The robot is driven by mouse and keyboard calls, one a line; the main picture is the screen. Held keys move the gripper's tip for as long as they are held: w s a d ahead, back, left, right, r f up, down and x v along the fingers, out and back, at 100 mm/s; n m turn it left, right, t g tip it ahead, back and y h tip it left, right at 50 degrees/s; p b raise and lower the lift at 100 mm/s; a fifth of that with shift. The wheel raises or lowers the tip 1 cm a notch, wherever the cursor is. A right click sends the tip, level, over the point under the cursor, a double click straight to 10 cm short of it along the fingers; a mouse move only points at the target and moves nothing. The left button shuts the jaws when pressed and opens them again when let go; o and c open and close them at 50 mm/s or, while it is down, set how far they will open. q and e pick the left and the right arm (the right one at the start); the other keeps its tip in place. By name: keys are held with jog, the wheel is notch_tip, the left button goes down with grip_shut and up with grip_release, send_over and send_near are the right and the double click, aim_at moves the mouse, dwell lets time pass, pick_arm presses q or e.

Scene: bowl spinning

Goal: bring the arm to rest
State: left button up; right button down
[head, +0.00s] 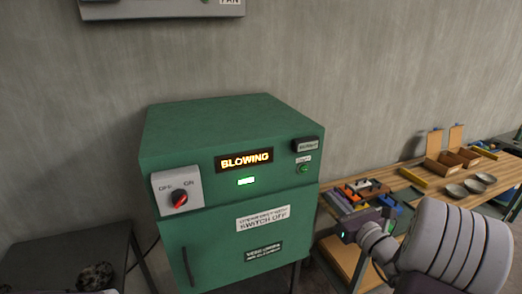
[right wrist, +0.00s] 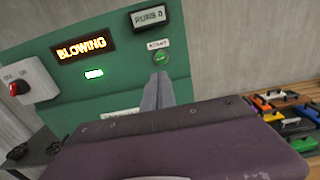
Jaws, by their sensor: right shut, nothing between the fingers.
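My right gripper (head: 352,224) is in front of the right side of the green cabinet (head: 185,130), low in the head view. In the right wrist view its two grey fingers (right wrist: 158,92) are together with nothing between them. They point toward the cabinet face, just below the green button (right wrist: 161,58) in the picture; I cannot tell the gap. The button also shows in the head view (head: 304,169). The cabinet's display (head: 244,160) reads "BLOWING" and a green light glows under it. The red knob (head: 179,199) is on the OFF/ON plate. My left gripper is out of view.
A dark table (head: 45,255) with dark lumps stands at the left. A panel (head: 160,10) hangs on the wall above.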

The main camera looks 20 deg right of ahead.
jog(key=w+a+f+n+g+y+b, duration=0.25)
jog(key=a+n+y, duration=0.3)
jog(key=a, duration=0.75)
jog(key=s+a+f+n+g+y+b, duration=0.25)
jog(key=s+a+f+n+g, duration=0.25)
jog(key=a, duration=0.4)
jog(key=s+a+f+n+g+y+b, duration=0.1)
jog(key=s+a+f+n+g+y, duration=0.3)
jog(key=a, duration=0.6)
jog(key=s+f+n+g+h+b, duration=0.1)
jog(key=s+f+n+g+h, duration=0.5)
jog(key=s+f+n, duration=0.5)
jog(key=w+d+f+n+h, duration=0.1)
jog(key=d+f+n+h, duration=0.1)
jog(key=d, duration=0.5)
jog(key=d+f+n+h, duration=0.3)
jog(key=d+n+h, duration=0.2)
jog(key=d+n, duration=0.2)
jog(key=shift+w+d+f+t, duration=0.2)
jog(key=shift+w+d+t, duration=0.05)
jog(key=shift+w+t, duration=0.15)
